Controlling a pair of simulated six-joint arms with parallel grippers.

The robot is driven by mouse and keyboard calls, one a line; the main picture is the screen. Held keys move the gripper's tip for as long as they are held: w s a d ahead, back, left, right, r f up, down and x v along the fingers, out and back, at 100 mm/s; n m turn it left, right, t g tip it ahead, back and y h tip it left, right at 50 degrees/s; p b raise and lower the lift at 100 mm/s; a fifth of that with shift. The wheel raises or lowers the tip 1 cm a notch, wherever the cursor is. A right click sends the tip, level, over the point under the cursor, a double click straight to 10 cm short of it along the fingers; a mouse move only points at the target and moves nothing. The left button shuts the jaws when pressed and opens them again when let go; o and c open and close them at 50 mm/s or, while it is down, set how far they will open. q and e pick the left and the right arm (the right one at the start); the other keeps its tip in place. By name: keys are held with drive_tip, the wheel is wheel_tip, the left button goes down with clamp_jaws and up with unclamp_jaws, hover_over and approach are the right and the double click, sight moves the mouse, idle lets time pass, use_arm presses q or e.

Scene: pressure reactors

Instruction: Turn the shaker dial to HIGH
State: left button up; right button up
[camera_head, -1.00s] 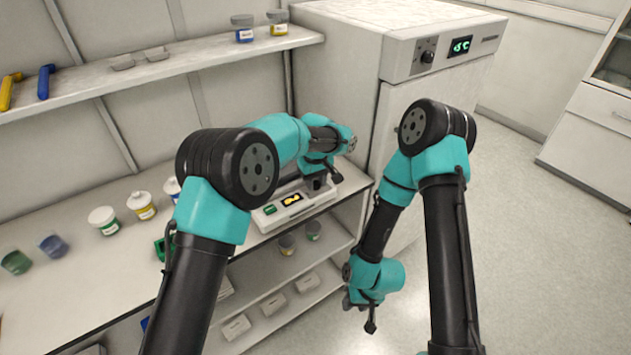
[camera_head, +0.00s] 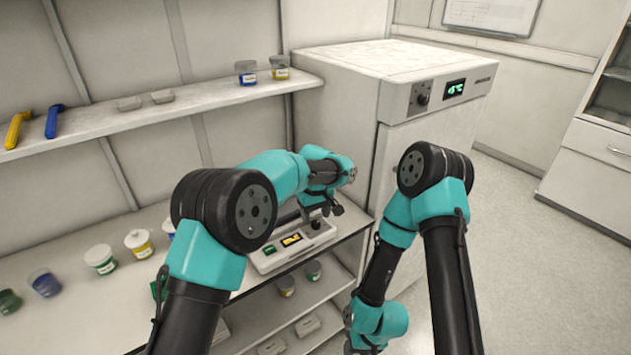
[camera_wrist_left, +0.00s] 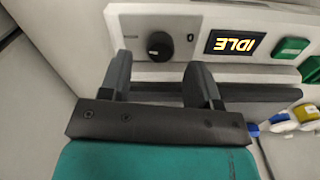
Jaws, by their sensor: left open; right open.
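The shaker (camera_head: 268,262) is a white box on the bench with a small lit display and a green button. Its black round dial (camera_head: 316,224) is at the right end of the front panel. In the left wrist view the dial (camera_wrist_left: 160,46) lies just beyond my fingertips, roughly centred between them, and the display reads IDLE upside down. My left gripper (camera_head: 326,208) is open and empty, close to the dial; no contact is visible. My right gripper (camera_head: 362,346) is low at the bottom edge, partly cut off, away from the shaker.
A white oven-like cabinet (camera_head: 440,150) with its own knob (camera_head: 423,93) and green display stands right of the bench. Several jars stand on the bench at left. A wall shelf (camera_head: 190,97) runs above. Smaller jars and white boxes sit on the shelf below.

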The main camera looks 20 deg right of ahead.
sight(315, 222)
use_arm(q)
wheel_tip(315, 222, up, 15)
drive_tip(key=shift+f, duration=0.2)
idle(0.4)
